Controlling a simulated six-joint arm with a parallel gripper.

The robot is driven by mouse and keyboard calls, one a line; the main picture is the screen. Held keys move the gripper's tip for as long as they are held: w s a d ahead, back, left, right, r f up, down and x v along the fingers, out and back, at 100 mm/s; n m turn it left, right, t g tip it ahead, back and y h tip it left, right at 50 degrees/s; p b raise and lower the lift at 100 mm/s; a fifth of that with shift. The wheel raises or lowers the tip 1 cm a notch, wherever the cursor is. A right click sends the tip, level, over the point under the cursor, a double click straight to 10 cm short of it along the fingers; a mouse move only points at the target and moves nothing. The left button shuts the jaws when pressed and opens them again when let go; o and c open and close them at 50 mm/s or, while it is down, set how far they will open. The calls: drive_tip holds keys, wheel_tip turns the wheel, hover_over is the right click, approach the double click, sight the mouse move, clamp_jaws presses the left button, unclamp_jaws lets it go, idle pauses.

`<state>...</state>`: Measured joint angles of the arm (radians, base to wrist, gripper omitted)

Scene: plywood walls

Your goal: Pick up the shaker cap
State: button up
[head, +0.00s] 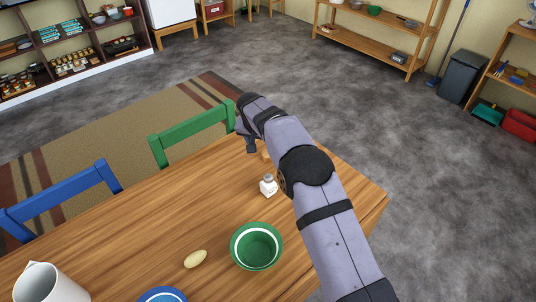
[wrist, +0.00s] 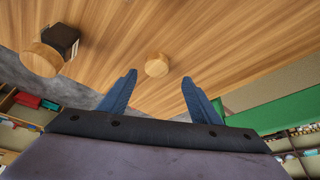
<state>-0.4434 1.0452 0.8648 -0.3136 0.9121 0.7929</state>
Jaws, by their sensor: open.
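A small round light-wood piece, seemingly the shaker cap (wrist: 157,64), sits on the wooden table in the wrist view. My gripper (wrist: 159,77) is open and empty. Its two blue fingers point toward the cap, which appears between and just beyond their tips; I cannot tell the exact gap. In the head view my gripper (head: 250,144) is near the table's far edge. A bit of light wood (head: 266,155) shows beside my arm, mostly hidden. A second round wooden piece (wrist: 40,60) is against a dark block with a white label (wrist: 62,40), perhaps a shaker.
A white shaker with a grey top (head: 268,186) stands left of my arm. A green bowl (head: 257,247), a pale oval item (head: 195,259), a white pitcher (head: 45,284) and a blue dish (head: 162,294) are nearer. Green (head: 192,133) and blue (head: 62,196) chairs stand along the far edge.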

sight(267, 154)
drive_tip(key=shift+d+p+x, duration=0.15)
drive_tip(key=shift+p+x, duration=0.25)
drive_tip(key=shift+x, duration=0.65)
drive_tip(key=shift+d+p+x, duration=0.2)
drive_tip(key=shift+p+x, duration=0.2)
drive_tip(key=shift+x, duration=1.4)
drive_tip(key=c, duration=1.1)
